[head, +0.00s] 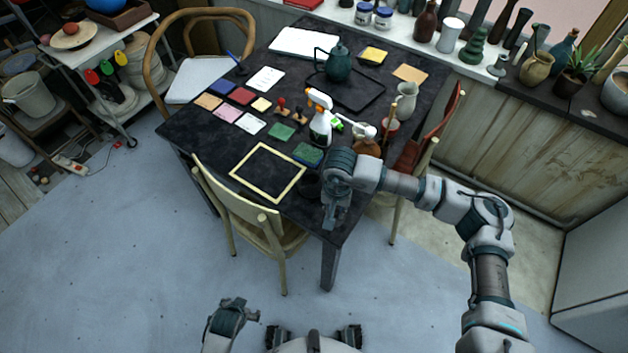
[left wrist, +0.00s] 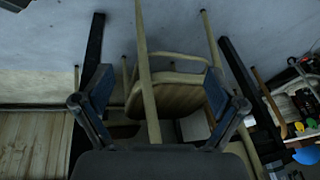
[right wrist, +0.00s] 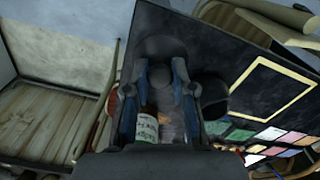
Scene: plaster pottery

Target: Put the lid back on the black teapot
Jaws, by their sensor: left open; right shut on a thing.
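My right gripper (head: 335,215) is at the near right corner of the dark table. In the right wrist view its fingers (right wrist: 158,72) are shut on a small dark round thing (right wrist: 155,76), which looks like the lid. A dark round vessel (right wrist: 213,92), probably the black teapot, stands just right of the fingers; in the head view it is partly hidden beside my gripper (head: 309,187). A dark teal teapot (head: 339,66) stands at the back of the table. My left gripper (head: 237,303) is open and empty, low in front of the table; its fingers (left wrist: 158,95) show apart.
A yellow frame (head: 267,174) lies left of the dark vessel. A spray bottle (head: 320,120) and brown bottle (head: 367,147) stand behind my right gripper. A pale chair (head: 250,215) is at the table's front. A black tray (head: 365,98) lies at the back.

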